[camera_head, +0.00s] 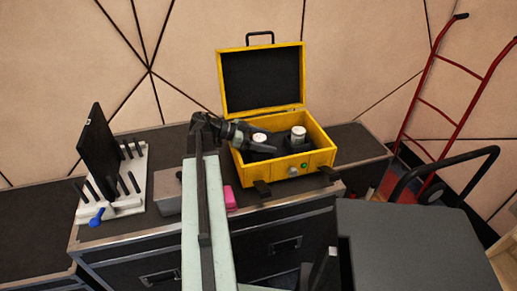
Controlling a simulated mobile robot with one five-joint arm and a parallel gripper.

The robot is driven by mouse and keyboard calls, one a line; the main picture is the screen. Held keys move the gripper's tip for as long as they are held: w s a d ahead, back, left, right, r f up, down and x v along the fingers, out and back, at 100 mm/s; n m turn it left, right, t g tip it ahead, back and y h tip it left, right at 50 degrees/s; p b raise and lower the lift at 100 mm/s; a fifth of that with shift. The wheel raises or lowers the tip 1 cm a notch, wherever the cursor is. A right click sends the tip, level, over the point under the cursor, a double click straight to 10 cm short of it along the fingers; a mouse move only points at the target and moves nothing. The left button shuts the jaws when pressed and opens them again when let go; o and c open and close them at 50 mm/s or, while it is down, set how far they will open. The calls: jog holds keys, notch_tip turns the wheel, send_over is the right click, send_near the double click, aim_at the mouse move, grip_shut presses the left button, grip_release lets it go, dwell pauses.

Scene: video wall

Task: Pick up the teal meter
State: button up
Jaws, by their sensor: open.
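I cannot make out a clearly teal meter in the head view. An open yellow case (318,143) with a dark lining stands on the black flight-case top, its lid raised at the back. Inside it are two dark round pieces with pale tops, one at the right (298,133) and one at the left (259,137). My gripper (268,146) reaches over the case's left wall, beside the left piece. Its jaws are open, but the fingertips are small and dark. Whether they touch anything cannot be told. My arm hides part of the case's left side.
A pink block (229,198) and a grey box (168,190) lie left of the case. A white rack (141,182) with black pegs and a dark panel (98,146) stands further left, with a blue-handled tool (97,215). A red hand truck (433,105) leans at the right.

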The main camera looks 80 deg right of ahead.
grip_shut()
jog(key=shift+r, duration=0.15)
notch_tip(320, 180, up, 10)
jog(key=p, duration=1)
